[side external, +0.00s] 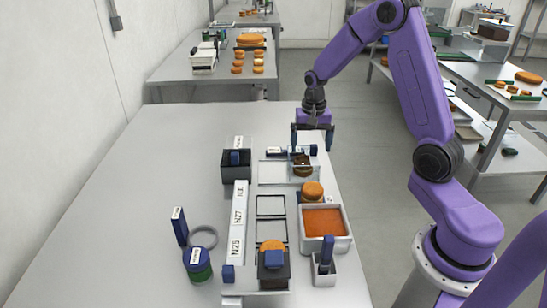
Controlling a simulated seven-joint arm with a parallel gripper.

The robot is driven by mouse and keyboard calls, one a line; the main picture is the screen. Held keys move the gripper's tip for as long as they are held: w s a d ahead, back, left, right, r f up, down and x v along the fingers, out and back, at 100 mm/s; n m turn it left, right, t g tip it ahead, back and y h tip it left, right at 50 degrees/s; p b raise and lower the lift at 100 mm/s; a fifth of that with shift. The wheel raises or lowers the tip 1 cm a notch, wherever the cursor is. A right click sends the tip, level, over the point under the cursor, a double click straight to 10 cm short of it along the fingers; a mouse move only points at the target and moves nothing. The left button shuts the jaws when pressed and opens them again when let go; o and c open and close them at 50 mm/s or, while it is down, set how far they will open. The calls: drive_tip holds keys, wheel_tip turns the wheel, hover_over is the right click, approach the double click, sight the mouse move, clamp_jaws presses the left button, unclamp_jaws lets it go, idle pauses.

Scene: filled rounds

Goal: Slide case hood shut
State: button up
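My gripper (312,143) points down over the far right part of the near table. Its two dark fingers stand apart, and I see nothing held between them. Just below and in front of it is a small clear-sided case (275,172) with a pale frame. At its right end a dark brown round (302,168) shows near the fingers. Which part of this case is the hood, and whether the fingers touch it, is too small to tell.
Nearer stand a tray with an orange filling (345,241), a bun-like round (312,191), a dark block with a blue knob (236,167), a labelled white strip (238,222), a grey ring (203,237) and a green-and-blue jar (197,265). The table's left side is clear.

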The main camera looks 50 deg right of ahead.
drive_tip(key=shift+w+a+r, duration=0.1)
drive_tip(key=shift+r, duration=2.2)
drive_tip(key=shift+a, duration=0.1)
drive_tip(key=s+a+r+n, duration=0.4)
drive_tip(key=s+a+n, duration=0.75)
drive_tip(key=a, duration=0.35)
drive_tip(key=s+a+n, duration=0.2)
drive_tip(key=s+n, duration=0.8)
drive_tip(key=s, duration=0.7)
drive_tip(key=shift+s+a+r, duration=0.25)
drive_tip(key=shift+s+r, duration=0.15)
drive_tip(key=shift+r, duration=0.05)
